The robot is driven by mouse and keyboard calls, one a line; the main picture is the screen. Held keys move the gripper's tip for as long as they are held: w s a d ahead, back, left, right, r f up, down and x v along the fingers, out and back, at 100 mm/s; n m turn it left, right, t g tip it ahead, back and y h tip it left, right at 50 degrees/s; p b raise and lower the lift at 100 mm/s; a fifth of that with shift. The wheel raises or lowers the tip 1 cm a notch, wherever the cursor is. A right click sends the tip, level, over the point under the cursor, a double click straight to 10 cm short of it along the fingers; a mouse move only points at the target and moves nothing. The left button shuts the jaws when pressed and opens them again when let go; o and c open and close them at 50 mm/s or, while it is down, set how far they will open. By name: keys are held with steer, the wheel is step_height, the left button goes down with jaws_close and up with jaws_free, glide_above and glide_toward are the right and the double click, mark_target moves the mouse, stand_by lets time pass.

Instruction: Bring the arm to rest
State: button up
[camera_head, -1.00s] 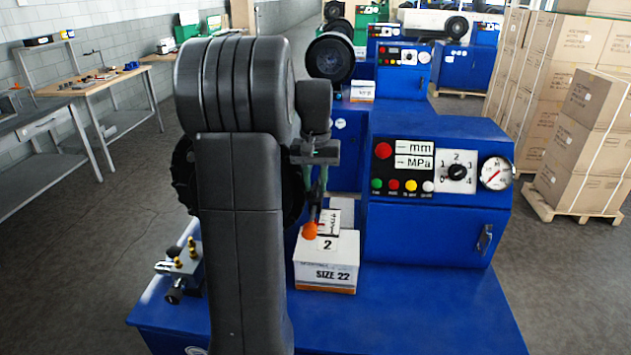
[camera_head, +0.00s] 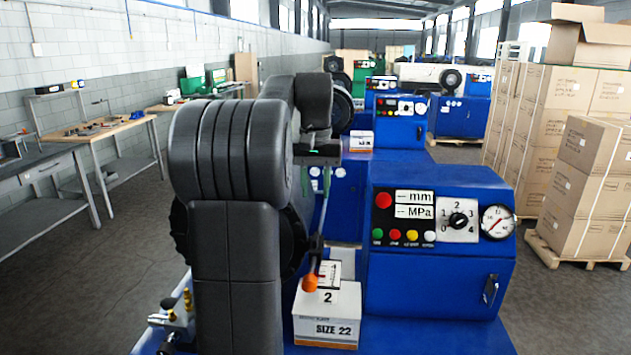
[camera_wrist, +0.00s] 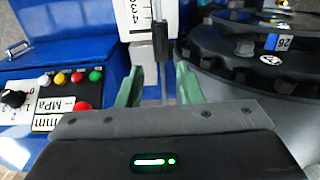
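My gripper (camera_head: 320,178) hangs from my raised dark arm, left of the blue control cabinet (camera_head: 430,270) and above a white SIZE 22 box (camera_head: 326,328). In the wrist view the two green fingers of my gripper (camera_wrist: 160,85) stand apart. A thin dark rod (camera_wrist: 160,45) shows in the gap between them, with space on both sides. In the head view a thin rod with an orange tip (camera_head: 310,283) slants down in front of the card marked 2; my arm hides part of the area behind.
Stacked cartons (camera_head: 585,190) stand on a pallet at right. Workbenches (camera_head: 95,130) line the left wall. In the wrist view a dark toothed round part (camera_wrist: 250,75) lies close right of the fingers. More blue machines stand behind.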

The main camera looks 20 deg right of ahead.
mark_target(316, 236)
step_height(316, 236, up, 2)
steer(key=shift+f, duration=0.15)
stand_by(0.5)
step_height(316, 236, down, 14)
steer(key=shift+r+p, duration=0.15)
steer(key=shift+p, duration=0.45)
steer(key=shift+r, duration=0.15)
